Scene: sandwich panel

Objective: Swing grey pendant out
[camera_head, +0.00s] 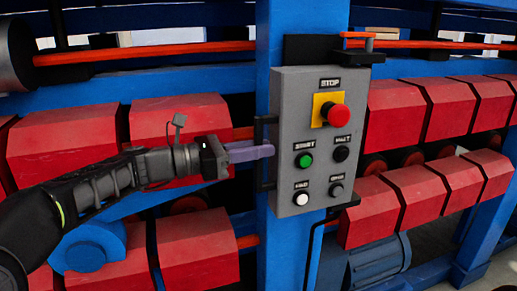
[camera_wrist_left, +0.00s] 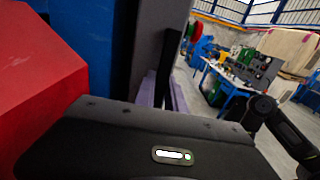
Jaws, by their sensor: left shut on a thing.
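The grey pendant (camera_head: 318,222) is a box with a red stop button on a yellow plate, a green button, a white button and several dark ones. It hangs in front of a blue column in the head view. A black handle (camera_head: 265,135) runs down its left side. My left gripper (camera_head: 268,151) is at that handle, its purple fingers shut on it. In the left wrist view the fingers (camera_wrist_left: 160,92) close around the dark upright handle (camera_wrist_left: 170,55), beside the pendant's dark grey side (camera_wrist_left: 150,40). My right gripper is not in view.
Red angular blocks (camera_head: 180,120) line the blue machine frame (camera_head: 290,35) on both sides of the pendant. The left wrist view shows a workbench (camera_wrist_left: 232,80) farther off.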

